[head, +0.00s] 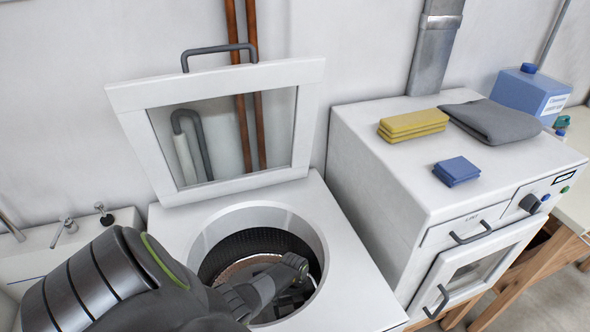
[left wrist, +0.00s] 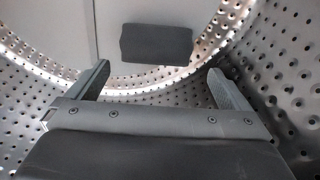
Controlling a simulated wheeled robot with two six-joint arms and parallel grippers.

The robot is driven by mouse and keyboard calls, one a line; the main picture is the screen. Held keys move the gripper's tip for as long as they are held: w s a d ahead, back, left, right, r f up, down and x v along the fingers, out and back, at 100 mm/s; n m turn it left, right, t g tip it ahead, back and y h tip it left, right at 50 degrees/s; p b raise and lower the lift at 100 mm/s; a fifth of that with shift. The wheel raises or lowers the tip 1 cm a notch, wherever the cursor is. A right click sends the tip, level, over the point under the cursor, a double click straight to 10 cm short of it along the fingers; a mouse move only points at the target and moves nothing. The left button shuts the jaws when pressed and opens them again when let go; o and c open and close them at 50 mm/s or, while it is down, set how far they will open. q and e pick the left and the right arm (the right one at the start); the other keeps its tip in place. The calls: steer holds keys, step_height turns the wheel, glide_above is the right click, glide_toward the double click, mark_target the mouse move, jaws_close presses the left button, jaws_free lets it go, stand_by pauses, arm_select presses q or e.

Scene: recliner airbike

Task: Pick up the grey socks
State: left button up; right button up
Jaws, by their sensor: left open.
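A small dark grey folded bundle (left wrist: 156,44), which looks like the socks, lies inside the metal drum, near the top middle of the left wrist view. My left gripper (left wrist: 160,75) is open, with one finger on each side of the picture. The bundle appears beyond the fingertips, roughly between them, and nothing is held. In the head view my left gripper (head: 293,280) reaches down into the round opening of the white top-loading washer (head: 345,265). The bundle cannot be made out there. My right gripper is not in view.
The washer's glazed lid (head: 220,190) stands open behind the opening. The perforated drum wall (left wrist: 275,70) surrounds my gripper closely.

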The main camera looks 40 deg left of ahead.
arm_select(q)
steer(key=shift+s+f, duration=0.15)
steer(key=shift+f, duration=0.85)
steer(key=shift+s+d+f+b, duration=0.1)
steer(key=shift+f+b, duration=0.45)
steer(key=shift+f, duration=0.45)
steer(key=shift+s+d+f+b, duration=0.1)
steer(key=shift+f+b, duration=0.45)
steer(key=shift+f, duration=0.4)
steer(key=c, duration=0.9)
steer(key=shift+r, duration=0.1)
